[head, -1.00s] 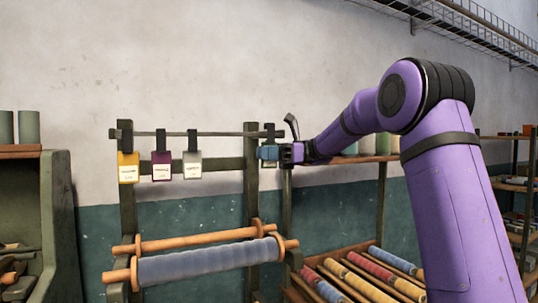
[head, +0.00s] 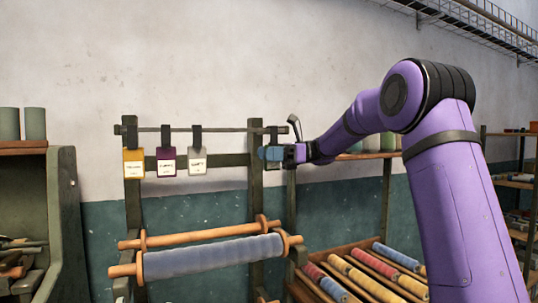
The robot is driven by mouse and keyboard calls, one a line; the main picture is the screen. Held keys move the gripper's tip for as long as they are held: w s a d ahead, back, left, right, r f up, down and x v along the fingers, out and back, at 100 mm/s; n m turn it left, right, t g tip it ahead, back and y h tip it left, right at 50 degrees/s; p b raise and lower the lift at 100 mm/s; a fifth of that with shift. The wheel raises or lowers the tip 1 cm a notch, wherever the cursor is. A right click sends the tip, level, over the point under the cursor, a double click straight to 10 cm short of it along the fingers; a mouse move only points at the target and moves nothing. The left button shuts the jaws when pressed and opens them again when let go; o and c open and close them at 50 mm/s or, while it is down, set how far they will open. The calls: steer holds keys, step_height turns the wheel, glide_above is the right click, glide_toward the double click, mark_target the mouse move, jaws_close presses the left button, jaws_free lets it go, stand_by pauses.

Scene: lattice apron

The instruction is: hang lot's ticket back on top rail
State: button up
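The top rail (head: 228,130) is a thin dark bar across the stand. A yellow ticket (head: 133,163), a purple ticket (head: 166,162) and a grey ticket (head: 196,164) hang from it by dark hooks, towards the left. My gripper (head: 284,153) is at the rail's right end, just below it. It appears shut on a small blue ticket (head: 269,153), whose dark hook (head: 273,132) stands up at the rail's height. I cannot tell whether that hook is over the rail or in front of it. The fingers are small and partly hidden.
The stand's right post (head: 256,190) is just left of the blue ticket. A blue cloth roll (head: 210,258) and a wooden bar (head: 190,235) lie below. A rack of coloured rolls (head: 370,275) is at lower right. A cabinet (head: 62,210) stands at left.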

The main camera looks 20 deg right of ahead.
steer(key=d, duration=1)
steer(key=shift+d, duration=0.4)
